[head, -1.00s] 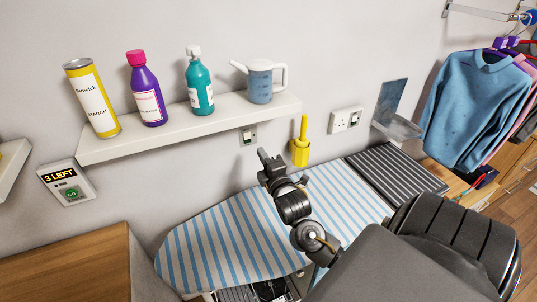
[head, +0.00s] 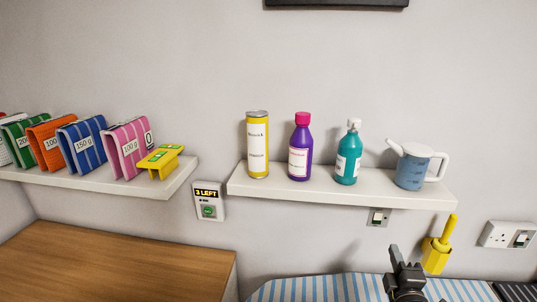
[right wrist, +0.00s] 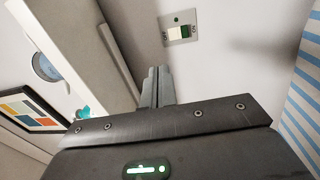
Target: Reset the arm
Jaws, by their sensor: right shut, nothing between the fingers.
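My right gripper (head: 399,258) shows at the lower right of the head view, in front of the wall and above the striped ironing board (head: 330,289). Its fingers are together with nothing between them. In the right wrist view the gripper (right wrist: 157,75) points towards the wall, with a switch plate (right wrist: 180,28) beyond its tips. It touches nothing that I can see. My left gripper is not in view.
A wall shelf (head: 345,194) holds a yellow can, a purple bottle, a teal bottle and a jug (head: 414,168). A left shelf (head: 150,184) holds several labelled packs. A yellow holder (head: 436,254) and a socket (head: 507,236) are right of the gripper. A wooden top (head: 110,265) is clear.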

